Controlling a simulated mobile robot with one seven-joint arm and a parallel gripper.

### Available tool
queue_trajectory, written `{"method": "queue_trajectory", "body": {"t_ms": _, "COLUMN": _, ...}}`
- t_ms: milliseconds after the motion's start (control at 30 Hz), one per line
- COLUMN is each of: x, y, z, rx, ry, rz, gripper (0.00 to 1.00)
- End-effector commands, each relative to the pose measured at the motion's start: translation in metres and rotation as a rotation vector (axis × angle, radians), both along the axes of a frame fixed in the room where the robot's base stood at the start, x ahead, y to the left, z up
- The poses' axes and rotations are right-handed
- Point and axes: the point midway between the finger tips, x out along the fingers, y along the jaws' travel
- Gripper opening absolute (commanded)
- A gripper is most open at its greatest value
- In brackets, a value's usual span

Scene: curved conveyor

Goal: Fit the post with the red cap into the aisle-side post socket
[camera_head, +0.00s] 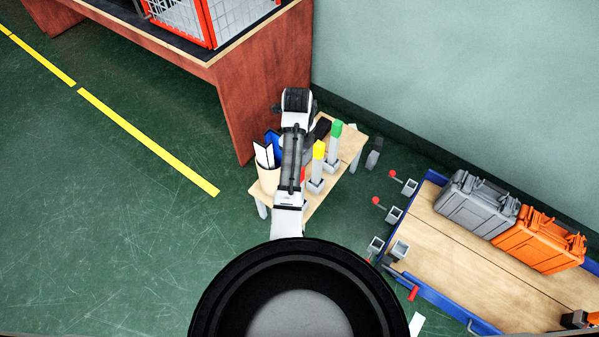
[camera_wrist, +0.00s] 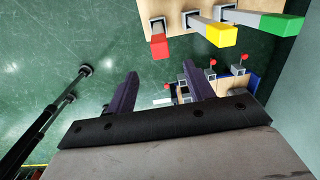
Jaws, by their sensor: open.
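The post with the red cap stands in a holder on a small wooden stand. In the wrist view its red cap (camera_wrist: 158,46) lies beyond my fingertips, roughly in line with the gap between them. In the head view my arm hides most of the post, and a sliver of red cap (camera_head: 303,174) shows beside it. My gripper (camera_wrist: 163,80) is open, with nothing between its fingers. Square grey sockets (camera_head: 394,214) line the near end of a blue-edged cart (camera_head: 425,290). I cannot tell which is the aisle-side one.
The stand (camera_head: 350,147) also holds a yellow-capped post (camera_head: 319,150) and a green-capped post (camera_head: 336,129), close beside the red one. A holder with white and blue items (camera_head: 267,178) is at its left. Grey (camera_head: 476,204) and orange (camera_head: 538,240) cases sit on the cart. Open floor lies left.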

Motion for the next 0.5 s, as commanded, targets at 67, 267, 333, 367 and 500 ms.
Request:
{"method": "queue_trajectory", "body": {"t_ms": 67, "x": -0.006, "y": -0.004, "z": -0.006, "rx": 0.005, "ry": 0.034, "rz": -0.033, "gripper": 0.53}}
{"method": "queue_trajectory", "body": {"t_ms": 267, "x": -0.008, "y": -0.005, "z": -0.032, "rx": 0.005, "ry": 0.041, "rz": -0.040, "gripper": 0.53}}
{"method": "queue_trajectory", "body": {"t_ms": 333, "x": -0.007, "y": -0.005, "z": -0.042, "rx": 0.004, "ry": 0.040, "rz": -0.039, "gripper": 0.53}}
{"method": "queue_trajectory", "body": {"t_ms": 367, "x": -0.008, "y": -0.004, "z": -0.044, "rx": 0.004, "ry": 0.043, "rz": -0.038, "gripper": 0.53}}
{"method": "queue_trajectory", "body": {"t_ms": 500, "x": -0.007, "y": -0.004, "z": -0.068, "rx": 0.005, "ry": 0.042, "rz": -0.038, "gripper": 0.53}}
